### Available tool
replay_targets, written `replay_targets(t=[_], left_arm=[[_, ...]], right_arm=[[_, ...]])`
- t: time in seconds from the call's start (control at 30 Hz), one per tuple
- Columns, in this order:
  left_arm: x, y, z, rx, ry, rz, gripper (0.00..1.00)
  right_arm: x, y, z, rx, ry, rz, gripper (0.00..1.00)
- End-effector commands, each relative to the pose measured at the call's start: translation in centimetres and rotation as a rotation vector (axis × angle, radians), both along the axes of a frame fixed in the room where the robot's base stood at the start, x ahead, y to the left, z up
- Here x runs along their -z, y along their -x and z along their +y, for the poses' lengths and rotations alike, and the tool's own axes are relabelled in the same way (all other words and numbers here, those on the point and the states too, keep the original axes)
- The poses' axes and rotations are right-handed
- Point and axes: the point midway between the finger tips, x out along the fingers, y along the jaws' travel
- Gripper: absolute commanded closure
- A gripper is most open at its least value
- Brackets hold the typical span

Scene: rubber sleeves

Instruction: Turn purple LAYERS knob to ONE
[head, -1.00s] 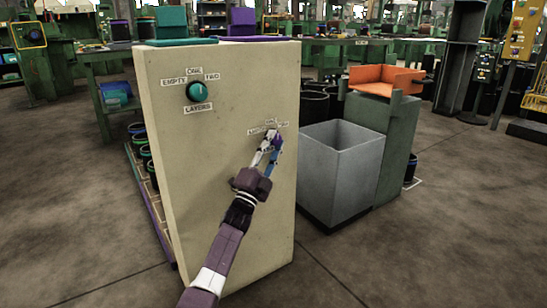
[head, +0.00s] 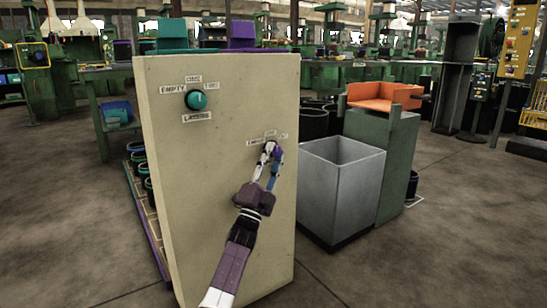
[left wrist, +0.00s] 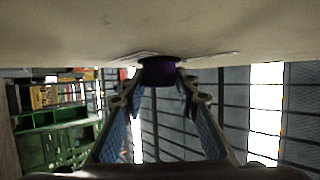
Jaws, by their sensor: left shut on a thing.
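The purple knob (left wrist: 160,70) projects from the cream panel in the left wrist view, between my two fingertips. In the head view it shows as a small purple patch (head: 277,152) below its small label plates, mostly hidden by the gripper. My left gripper (head: 269,157) is shut on it, one finger on each side, as the left wrist view (left wrist: 160,80) also shows. The knob's pointer and the words on its plates are too small or covered to read. My right gripper is not in view.
A teal LAYERS knob (head: 197,100) sits higher left on the same cream cabinet (head: 210,190), with plates for EMPTY, ONE and TWO. A grey open bin (head: 338,190) and a green stand with an orange tray (head: 383,92) are to the right. Open floor lies farther right.

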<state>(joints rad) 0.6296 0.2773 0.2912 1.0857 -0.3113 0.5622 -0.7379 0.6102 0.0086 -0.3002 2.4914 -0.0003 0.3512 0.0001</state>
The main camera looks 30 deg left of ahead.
Motion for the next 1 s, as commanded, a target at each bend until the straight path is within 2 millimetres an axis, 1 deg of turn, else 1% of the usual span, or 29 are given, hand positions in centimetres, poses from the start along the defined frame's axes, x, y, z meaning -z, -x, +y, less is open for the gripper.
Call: replay_targets(t=[0.03, 0.17, 0.2, 0.43, 0.57, 0.67, 1.0], left_arm=[[0.2, 0.0, 0.0, 0.001, 0.001, 0.003, 0.69], [0.2, 0.0, 0.0, 0.001, 0.001, 0.003, 0.55], [0.2, 0.0, 0.0, 0.000, 0.001, 0.002, 0.54], [0.1, 0.0, 0.0, 0.000, 0.000, 0.001, 0.54], [0.6, 0.5, -0.1, 0.001, 0.000, 0.002, 0.54], [1.5, 1.4, -0.2, 0.001, 0.001, 0.003, 0.54], [5.9, 6.5, -1.0, 0.000, 0.002, 0.004, 0.54]], right_arm=[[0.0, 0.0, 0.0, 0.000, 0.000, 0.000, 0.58], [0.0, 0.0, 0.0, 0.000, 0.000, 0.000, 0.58], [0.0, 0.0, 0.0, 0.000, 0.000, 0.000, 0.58], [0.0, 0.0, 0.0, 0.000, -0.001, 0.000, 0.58], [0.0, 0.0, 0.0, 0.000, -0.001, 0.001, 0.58], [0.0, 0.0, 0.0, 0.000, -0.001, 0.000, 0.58], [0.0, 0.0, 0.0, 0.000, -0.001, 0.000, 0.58]])
